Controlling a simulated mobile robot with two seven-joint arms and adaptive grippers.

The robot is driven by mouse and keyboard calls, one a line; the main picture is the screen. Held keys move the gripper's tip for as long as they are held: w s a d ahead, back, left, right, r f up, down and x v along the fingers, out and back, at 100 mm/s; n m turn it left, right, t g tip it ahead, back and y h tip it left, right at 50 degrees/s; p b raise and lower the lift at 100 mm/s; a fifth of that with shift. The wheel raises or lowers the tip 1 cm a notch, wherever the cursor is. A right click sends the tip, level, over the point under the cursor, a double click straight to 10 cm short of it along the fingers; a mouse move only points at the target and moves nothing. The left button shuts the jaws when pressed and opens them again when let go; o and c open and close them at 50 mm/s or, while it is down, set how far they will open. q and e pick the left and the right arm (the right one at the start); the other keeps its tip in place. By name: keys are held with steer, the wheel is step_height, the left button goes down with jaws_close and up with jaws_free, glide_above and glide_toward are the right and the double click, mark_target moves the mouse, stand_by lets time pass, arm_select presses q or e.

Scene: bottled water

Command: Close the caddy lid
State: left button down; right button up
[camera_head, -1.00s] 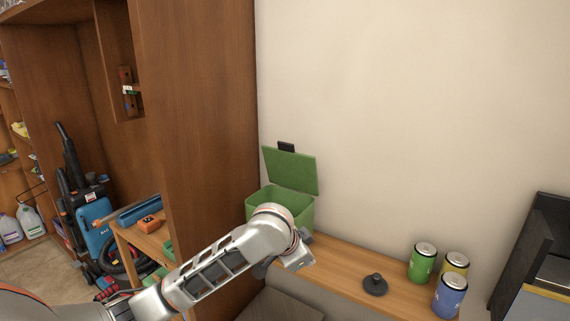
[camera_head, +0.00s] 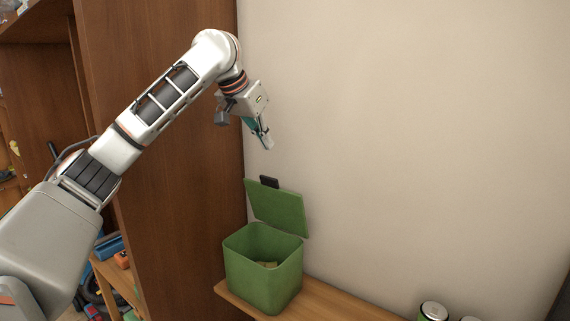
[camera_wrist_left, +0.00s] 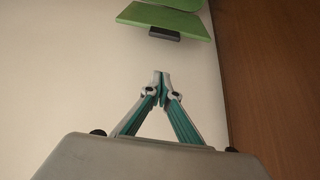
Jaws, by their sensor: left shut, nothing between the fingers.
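The green caddy (camera_head: 262,281) stands on a narrow wooden shelf against the wall. Its green lid (camera_head: 277,207) is open, tilted up at the back, with a dark tab (camera_head: 269,182) on its upper edge. Something small and pale lies inside the caddy. My left gripper (camera_head: 268,143) is above the lid, apart from it, with its fingers shut and empty. In the left wrist view the shut fingertips (camera_wrist_left: 161,74) point toward the lid (camera_wrist_left: 166,20) and its dark tab (camera_wrist_left: 164,34), with a gap between. My right gripper is not in view.
The wooden shelf (camera_head: 335,301) runs right from the caddy, with a can (camera_head: 433,311) at the lower edge of the view. A tall wooden cabinet side (camera_head: 165,180) stands close on the left. The wall at right is bare.

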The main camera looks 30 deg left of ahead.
mark_target(268, 177)
arm_select(q)
steer(key=x, duration=0.2)
steer(key=shift+w+a+f, duration=0.1)
steer(key=shift+w+f, duration=0.05)
steer(key=shift+f, duration=0.2)
step_height(268, 177, down, 5)
steer(key=shift+a+f, duration=0.15)
steer(key=shift+f, duration=0.05)
steer(key=shift+s+f, duration=0.15)
steer(key=shift+s, duration=0.05)
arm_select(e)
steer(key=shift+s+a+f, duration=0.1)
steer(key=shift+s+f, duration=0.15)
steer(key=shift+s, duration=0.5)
arm_select(q)
steer(key=shift+s, duration=0.1)
